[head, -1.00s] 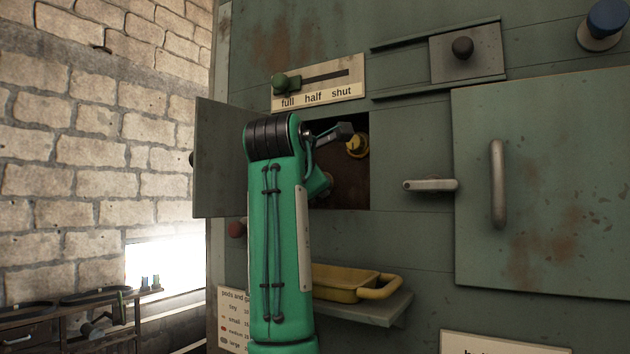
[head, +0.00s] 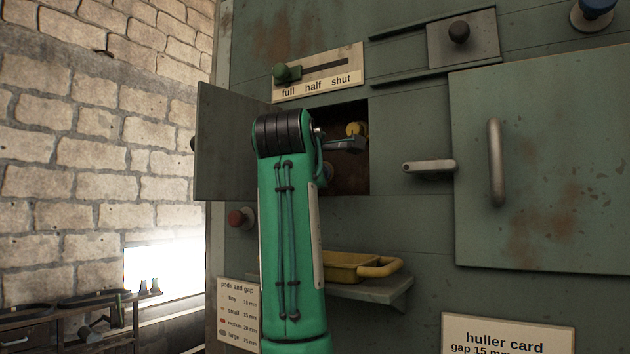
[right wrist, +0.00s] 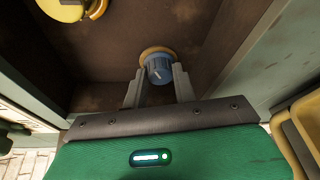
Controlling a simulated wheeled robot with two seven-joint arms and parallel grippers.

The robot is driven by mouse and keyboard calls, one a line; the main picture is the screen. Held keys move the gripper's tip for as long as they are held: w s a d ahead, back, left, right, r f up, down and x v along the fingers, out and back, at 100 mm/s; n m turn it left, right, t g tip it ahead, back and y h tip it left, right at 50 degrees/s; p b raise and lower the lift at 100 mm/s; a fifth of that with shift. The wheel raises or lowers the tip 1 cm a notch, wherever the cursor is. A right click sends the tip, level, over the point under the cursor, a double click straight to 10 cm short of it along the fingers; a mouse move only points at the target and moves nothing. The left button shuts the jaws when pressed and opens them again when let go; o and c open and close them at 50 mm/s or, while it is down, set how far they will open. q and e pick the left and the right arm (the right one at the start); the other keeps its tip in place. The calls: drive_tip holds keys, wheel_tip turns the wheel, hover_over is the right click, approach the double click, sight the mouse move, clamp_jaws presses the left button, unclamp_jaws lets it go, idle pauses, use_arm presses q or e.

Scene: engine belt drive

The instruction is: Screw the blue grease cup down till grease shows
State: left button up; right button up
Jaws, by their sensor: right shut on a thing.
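In the right wrist view the blue grease cup (right wrist: 158,70) has a ribbed side and a white line on its face. A tan-orange ring (right wrist: 157,52) shows behind it; I cannot tell whether this is grease or a collar. My right gripper (right wrist: 160,78) is shut on the cup, one finger on each side. In the head view my right gripper (head: 350,146) reaches into the dark recess (head: 355,180); the cup is hidden there. My left gripper is not in view.
A yellow part (head: 356,128) sits in the recess above my gripper. An open door (head: 225,140) stands left of the recess. A shelf (head: 385,290) with a yellow tray (head: 350,267) is below. A lever handle (head: 430,166) is to the right.

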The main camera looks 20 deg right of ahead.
drive_tip(key=shift+f+m+t+b, duration=0.2)
drive_tip(key=shift+m+t+b, duration=0.1)
drive_tip(key=shift+m+b, duration=0.6)
drive_tip(key=o, duration=1)
drive_tip(key=shift+r, duration=0.1)
drive_tip(key=shift+c, duration=0.2)
drive_tip(key=f+b+v, duration=0.1)
drive_tip(key=b+v, duration=0.5)
drive_tip(key=v, duration=0.7)
drive_tip(key=shift+s+a+r+b, duration=0.2)
drive_tip(key=shift+s+r+b, duration=0.1)
drive_tip(key=shift+s, duration=0.05)
